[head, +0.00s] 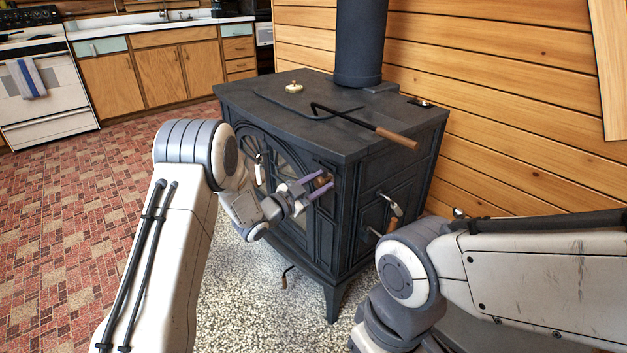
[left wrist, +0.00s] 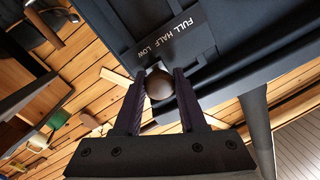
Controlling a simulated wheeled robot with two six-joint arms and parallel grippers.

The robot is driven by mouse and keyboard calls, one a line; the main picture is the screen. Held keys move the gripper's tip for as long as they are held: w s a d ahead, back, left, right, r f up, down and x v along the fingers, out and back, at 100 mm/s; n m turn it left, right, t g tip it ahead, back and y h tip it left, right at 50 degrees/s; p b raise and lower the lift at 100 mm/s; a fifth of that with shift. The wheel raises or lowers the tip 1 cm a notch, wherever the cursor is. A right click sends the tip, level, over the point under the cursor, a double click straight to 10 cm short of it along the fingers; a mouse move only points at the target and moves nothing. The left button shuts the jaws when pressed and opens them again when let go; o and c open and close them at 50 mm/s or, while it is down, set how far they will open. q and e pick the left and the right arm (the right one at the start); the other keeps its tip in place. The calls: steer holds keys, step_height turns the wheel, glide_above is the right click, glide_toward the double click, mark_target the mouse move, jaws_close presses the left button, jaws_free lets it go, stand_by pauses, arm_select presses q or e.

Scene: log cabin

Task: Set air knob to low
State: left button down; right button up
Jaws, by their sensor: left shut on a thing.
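The black wood stove (head: 285,195) stands in the middle of the head view. The air knob, a small round brown knob (head: 322,180), sits on its front near the right corner. My left gripper (head: 317,187) is shut on it. In the left wrist view the knob (left wrist: 159,86) lies between the dark purple fingers, near the LOW end of a label plate (left wrist: 178,38) reading FULL, HALF, LOW. I cannot tell exactly which mark the knob is set to. The right arm shows at the lower right, but its gripper is not visible.
A poker-like tool with a wooden handle (head: 397,137) lies on the stove top and overhangs its edge. A metal handle (head: 391,204) is on the stove's right side. The stovepipe (head: 359,45) rises behind. Open tiled floor (head: 75,215) lies to the left.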

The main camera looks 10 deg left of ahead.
arm_select(q)
steer(key=shift+s+f, duration=0.1)
steer(key=shift+d, duration=0.1)
steer(key=shift+c, duration=2.4)
jaws_free()
steer(key=shift+d, duration=0.1)
steer(key=p+v, duration=0.1)
steer(key=v, duration=0.9)
steer(key=shift+s+p, duration=0.25)
steer(key=shift+p, duration=0.05)
